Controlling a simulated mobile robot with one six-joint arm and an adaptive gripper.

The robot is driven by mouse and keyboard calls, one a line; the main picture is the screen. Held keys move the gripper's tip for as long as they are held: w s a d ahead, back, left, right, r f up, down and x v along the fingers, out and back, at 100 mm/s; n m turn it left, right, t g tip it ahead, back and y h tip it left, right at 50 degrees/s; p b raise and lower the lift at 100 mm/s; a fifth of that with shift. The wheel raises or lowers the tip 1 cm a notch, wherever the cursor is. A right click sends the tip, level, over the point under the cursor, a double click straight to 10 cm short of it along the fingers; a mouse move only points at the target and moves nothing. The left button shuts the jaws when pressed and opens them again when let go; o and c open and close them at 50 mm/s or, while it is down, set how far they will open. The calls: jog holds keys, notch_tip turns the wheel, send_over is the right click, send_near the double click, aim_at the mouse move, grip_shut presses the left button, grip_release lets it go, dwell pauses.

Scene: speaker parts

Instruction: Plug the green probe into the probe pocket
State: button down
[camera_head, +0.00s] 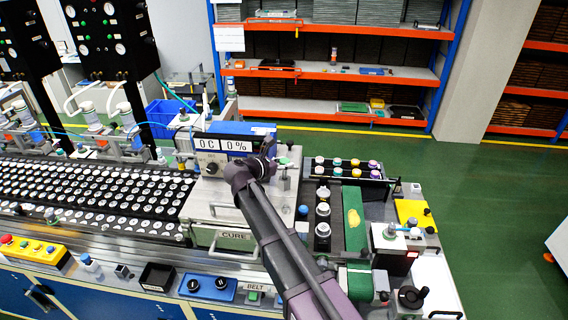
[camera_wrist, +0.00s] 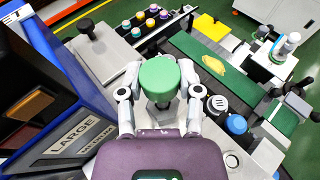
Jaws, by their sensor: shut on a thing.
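The green probe (camera_wrist: 159,76) shows in the wrist view as a thick round green top over a grey lower part. My gripper (camera_wrist: 160,90) has one grey finger on each side of it and is shut on it. The probe's lower end is mostly hidden under its top. In the head view my arm and wrist cover most of the gripper. A small green top (camera_head: 284,161) shows just right of the wrist there; I cannot tell whether it is the same probe. I cannot make out the probe pocket for certain in either view.
A grey plate (camera_wrist: 105,58) bears a black knob (camera_wrist: 86,27). To the right are a rack of coloured caps (camera_head: 347,168) and a green belt (camera_head: 355,242) with a yellow piece (camera_head: 354,217).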

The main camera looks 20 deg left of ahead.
aim_at(284, 178)
jog(key=shift+f+b, duration=1.55)
jog(key=shift+f, duration=0.05)
jog(key=shift+c, duration=1)
grip_release()
jog(key=shift+r, duration=0.25)
notch_tip(284, 178, up, 10)
jog(key=p, duration=1)
jog(key=shift+f, duration=0.1)
dwell(0.4)
